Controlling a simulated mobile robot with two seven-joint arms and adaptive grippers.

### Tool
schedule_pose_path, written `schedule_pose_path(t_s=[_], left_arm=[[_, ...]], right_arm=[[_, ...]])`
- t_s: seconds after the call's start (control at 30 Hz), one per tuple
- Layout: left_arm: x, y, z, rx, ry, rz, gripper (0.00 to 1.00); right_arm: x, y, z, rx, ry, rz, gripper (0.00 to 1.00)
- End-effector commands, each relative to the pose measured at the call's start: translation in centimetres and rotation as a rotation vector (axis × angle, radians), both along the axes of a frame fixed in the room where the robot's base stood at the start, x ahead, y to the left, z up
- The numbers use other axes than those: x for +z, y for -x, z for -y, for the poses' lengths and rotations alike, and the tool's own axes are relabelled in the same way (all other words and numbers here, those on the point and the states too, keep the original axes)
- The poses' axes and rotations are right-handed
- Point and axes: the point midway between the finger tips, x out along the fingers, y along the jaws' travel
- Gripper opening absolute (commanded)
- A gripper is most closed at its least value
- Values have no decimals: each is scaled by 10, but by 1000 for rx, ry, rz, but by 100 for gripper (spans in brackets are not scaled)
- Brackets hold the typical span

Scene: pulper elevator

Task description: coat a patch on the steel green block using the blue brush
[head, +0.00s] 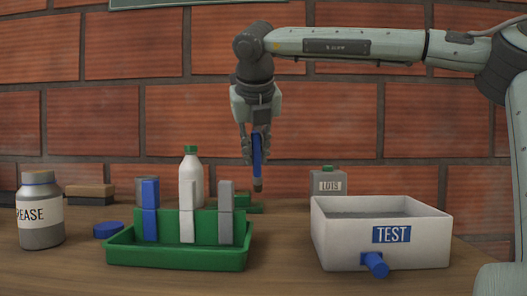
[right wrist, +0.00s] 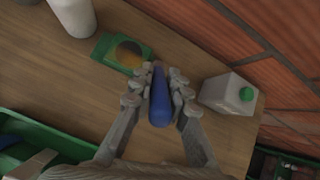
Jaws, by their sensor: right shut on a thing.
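My right gripper (head: 253,155) is shut on the blue brush (head: 258,152), which hangs nearly upright with its grey tip down. The right wrist view shows the gripper's fingers (right wrist: 158,88) on both sides of the blue brush (right wrist: 160,103). The green block (head: 243,208) lies on the table behind the green tray, partly hidden in the head view. In the right wrist view the block (right wrist: 106,54) bears a round dark and yellowish patch. The brush appears above and near the block's right end; contact does not show. My left gripper is not in view.
A green tray (head: 178,258) with upright blue, white and grey pieces stands in front. A white bottle (head: 190,177), grease jar (head: 40,210), blue cap (head: 108,230), grey LUIS can (head: 328,184) and white TEST bin (head: 335,240) stand around. A brick wall is behind.

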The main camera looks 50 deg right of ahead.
Motion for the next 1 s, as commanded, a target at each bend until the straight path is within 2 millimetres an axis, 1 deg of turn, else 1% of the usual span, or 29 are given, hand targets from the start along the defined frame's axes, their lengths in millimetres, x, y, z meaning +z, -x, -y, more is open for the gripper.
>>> schedule_pose_path(t_s=[0.1, 0.47, 0.8, 1.0], left_arm=[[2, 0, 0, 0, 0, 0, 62], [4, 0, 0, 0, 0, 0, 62], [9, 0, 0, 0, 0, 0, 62], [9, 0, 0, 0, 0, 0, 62]], right_arm=[[0, -8, -6, 0, 1, -1, 0], [0, -18, -15, 1, 0, -1, 0], [0, -39, -31, 0, -1, -3, 0], [0, -40, -32, 0, -2, -1, 0]])
